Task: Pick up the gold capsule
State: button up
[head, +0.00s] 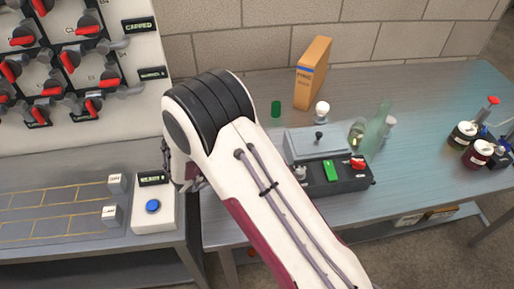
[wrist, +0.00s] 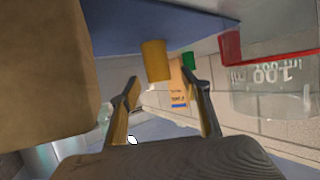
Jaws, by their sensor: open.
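The gold capsule (wrist: 155,60) is a small yellow-gold cylinder in the wrist view. It stands against the blue-grey surface, which shows at the top of that tilted view. My gripper (wrist: 161,77) is open, with a finger to either side below the capsule in the picture. Nothing is held between the fingers, and the capsule appears to lie beyond the tips; whether they touch cannot be told. In the head view my arm covers the middle of the scene, and the gold capsule does not show there.
A green capsule (head: 275,108) stands near an orange-brown carton (head: 313,72). A grey box (head: 318,142), a green bottle (head: 376,130) and a black control unit (head: 338,175) are to the right. A white box with a blue button (head: 153,206) is at left. A large brown shape (wrist: 45,60) fills the wrist view's left.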

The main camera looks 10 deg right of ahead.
dwell(0.5)
jog(key=c, duration=0.8)
jog(key=shift+o, duration=0.2)
jog(key=shift+r, duration=5)
